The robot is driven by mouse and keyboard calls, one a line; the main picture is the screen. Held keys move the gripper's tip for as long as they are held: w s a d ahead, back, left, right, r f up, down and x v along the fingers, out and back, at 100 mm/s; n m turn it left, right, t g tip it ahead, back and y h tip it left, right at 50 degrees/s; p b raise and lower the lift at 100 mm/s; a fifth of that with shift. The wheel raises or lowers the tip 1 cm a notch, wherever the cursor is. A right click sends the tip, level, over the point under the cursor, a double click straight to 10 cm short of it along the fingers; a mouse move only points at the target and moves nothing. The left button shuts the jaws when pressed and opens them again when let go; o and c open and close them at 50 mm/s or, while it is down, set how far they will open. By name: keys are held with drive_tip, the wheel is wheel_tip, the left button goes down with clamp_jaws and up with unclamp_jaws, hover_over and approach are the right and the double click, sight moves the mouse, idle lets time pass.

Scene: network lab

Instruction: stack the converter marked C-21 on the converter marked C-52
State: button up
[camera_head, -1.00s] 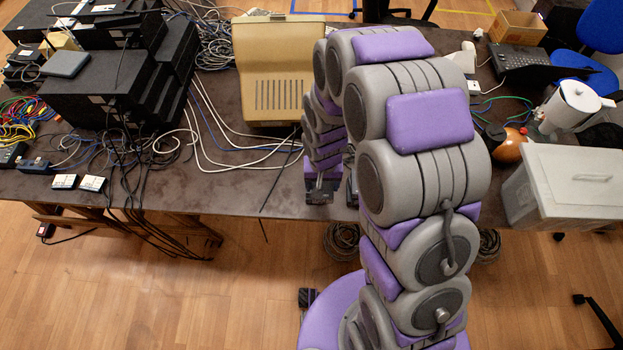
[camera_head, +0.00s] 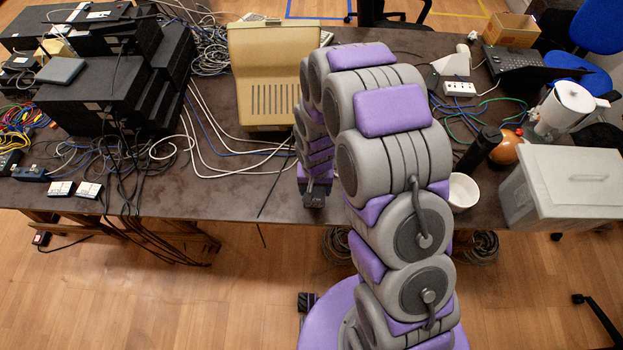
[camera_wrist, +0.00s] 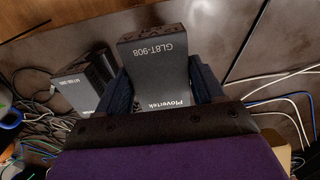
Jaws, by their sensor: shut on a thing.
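My gripper (camera_wrist: 160,82) is shut on a dark grey box (camera_wrist: 162,88) in the wrist view, a finger on each side. Its face carries white lettering that reads Plovertek and GL8T-908, upside down. No C-21 or C-52 mark is readable in either view. A second grey box (camera_wrist: 88,82) with a dark ribbed side lies to the left of the held box, apart from it. In the head view my arm hides most of the gripper, and a dark end (camera_head: 315,194) shows at the table's front edge. Two small white-topped boxes (camera_head: 61,188) (camera_head: 89,190) sit at the front left.
The brown table (camera_head: 235,190) has bare room left of my arm, crossed by white cables. A beige case (camera_head: 268,75) stands behind. Stacked black units (camera_head: 100,95) and tangled cables fill the left. A white bowl (camera_head: 462,192) and grey bin (camera_head: 565,185) stand right.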

drive_tip(key=w, duration=0.5)
drive_tip(key=shift+w+a+f, duration=0.1)
drive_tip(key=shift+a+f, duration=0.15)
drive_tip(key=shift+a, duration=0.05)
wheel_tip(320, 180, down, 4)
drive_tip(key=shift+a+r+b, duration=0.1)
drive_tip(key=shift+r+b, duration=0.1)
drive_tip(key=shift+b, duration=0.4)
drive_tip(key=shift+r, duration=0.1)
drive_tip(key=o, duration=1.3)
drive_tip(key=shift+c, duration=0.2)
drive_tip(key=shift+r, duration=0.1)
wheel_tip(320, 180, up, 12)
drive_tip(key=p, duration=0.1)
drive_tip(key=shift+p, duration=0.4)
